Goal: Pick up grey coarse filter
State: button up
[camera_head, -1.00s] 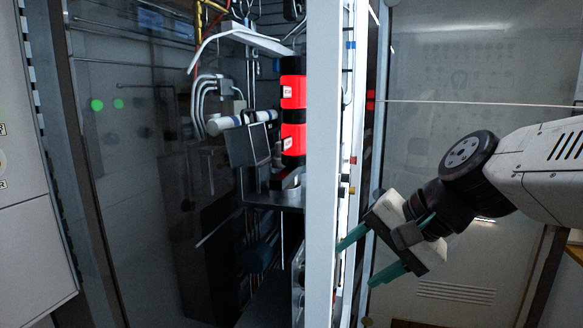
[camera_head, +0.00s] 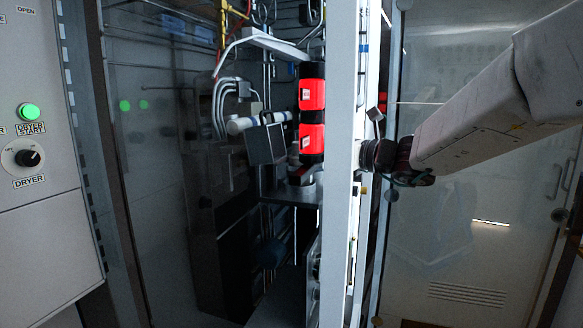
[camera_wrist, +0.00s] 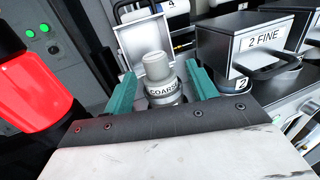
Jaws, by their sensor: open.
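The grey coarse filter (camera_wrist: 158,72) shows in the wrist view as a short pale grey cylinder with a band reading "COARSE". It stands in a dark fitting in front of an open-lidded silver box (camera_wrist: 148,38). My gripper (camera_wrist: 160,85) is open, with one teal finger on each side of the filter in the picture. I cannot tell whether the fingers touch it. In the head view my arm reaches behind the white cabinet edge, which hides the fingers and the filter.
A red and black cylinder (camera_wrist: 38,90) is close on the left, and shows in the head view (camera_head: 312,115). The white upright panel edge (camera_head: 342,160) stands beside my wrist.

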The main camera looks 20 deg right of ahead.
jog(key=x, duration=0.7)
jog(key=shift+s+a+f, duration=0.15)
jog(key=shift+a, duration=0.05)
jog(key=c, duration=1.1)
